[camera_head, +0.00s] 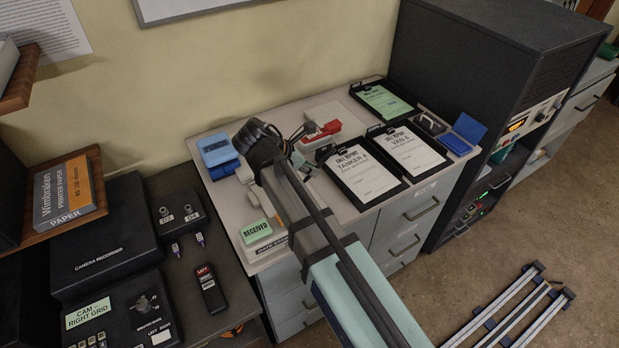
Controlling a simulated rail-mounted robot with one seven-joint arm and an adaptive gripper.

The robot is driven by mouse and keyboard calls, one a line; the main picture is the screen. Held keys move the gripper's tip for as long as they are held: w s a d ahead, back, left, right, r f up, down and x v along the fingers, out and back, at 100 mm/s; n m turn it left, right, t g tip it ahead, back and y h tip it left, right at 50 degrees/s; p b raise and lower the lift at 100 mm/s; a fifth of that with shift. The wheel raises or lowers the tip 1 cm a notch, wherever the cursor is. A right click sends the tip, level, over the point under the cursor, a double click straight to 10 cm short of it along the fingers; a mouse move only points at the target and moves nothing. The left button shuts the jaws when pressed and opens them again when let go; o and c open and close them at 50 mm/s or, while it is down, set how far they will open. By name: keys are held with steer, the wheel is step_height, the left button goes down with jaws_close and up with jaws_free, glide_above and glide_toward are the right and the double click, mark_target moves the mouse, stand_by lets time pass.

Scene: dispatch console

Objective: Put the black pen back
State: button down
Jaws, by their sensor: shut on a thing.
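My arm reaches up from the bottom over the grey desk (205,172), and its dark wrist is above the desk's back left part. My gripper (297,146) is small and partly hidden by my own arm, beside a red object on a white base (322,130). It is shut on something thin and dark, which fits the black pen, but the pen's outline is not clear. Whether the pen touches anything cannot be told. No pen holder can be made out for certain.
Black clipboards with call reports (362,172) cover the desk's right part. A blue box (217,150) and a green RECEIVED block (256,231) are at the left. A tall dark cabinet (490,75) stands right. Black recorder units (105,243) fill the left bench.

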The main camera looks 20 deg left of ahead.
mark_target(309, 178)
steer(key=shift+f+p, duration=0.4)
steer(key=shift+f, duration=2)
steer(key=shift+f, duration=0.2)
steer(key=c, duration=1.2)
jaws_free()
steer(key=shift+r, duration=0.1)
steer(key=shift+r, duration=0.15)
steer(key=b+v, duration=0.2)
steer(key=v, duration=1)
